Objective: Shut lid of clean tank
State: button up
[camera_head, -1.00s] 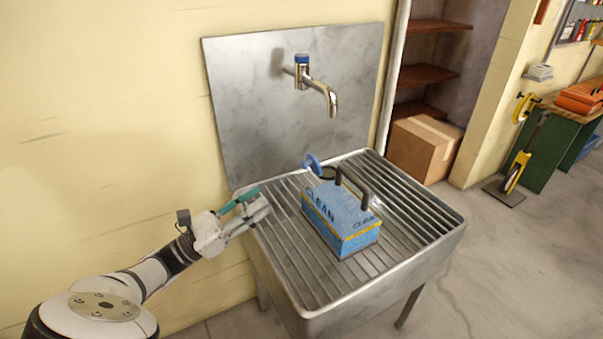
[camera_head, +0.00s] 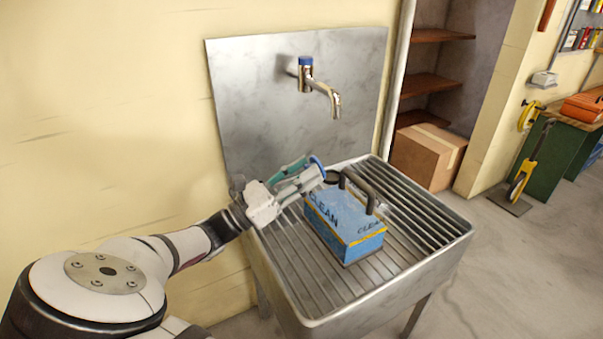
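The clean tank (camera_head: 345,228) is a blue box marked CLEAN, with a yellow stripe and a dark arched handle (camera_head: 358,187) on top. It stands upright on the ribbed sink. Its lid (camera_head: 317,163) is a blue disc standing raised at the tank's back left, above the dark round opening (camera_head: 332,177). The lid is now partly hidden behind my gripper (camera_head: 314,171). My gripper is at the lid's left, with its fingertips close to the lid and opening; I cannot tell whether they touch. Nothing is seen held, and the finger gap is unclear.
The metal sink (camera_head: 424,262) has a ribbed top, bare around the tank. A tap (camera_head: 323,88) sticks out from the steel backsplash (camera_head: 245,90) above and behind the tank. A cardboard box (camera_head: 428,157) and shelves stand farther back on the right.

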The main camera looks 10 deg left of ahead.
jog(key=shift+c, duration=0.5)
grip_shut()
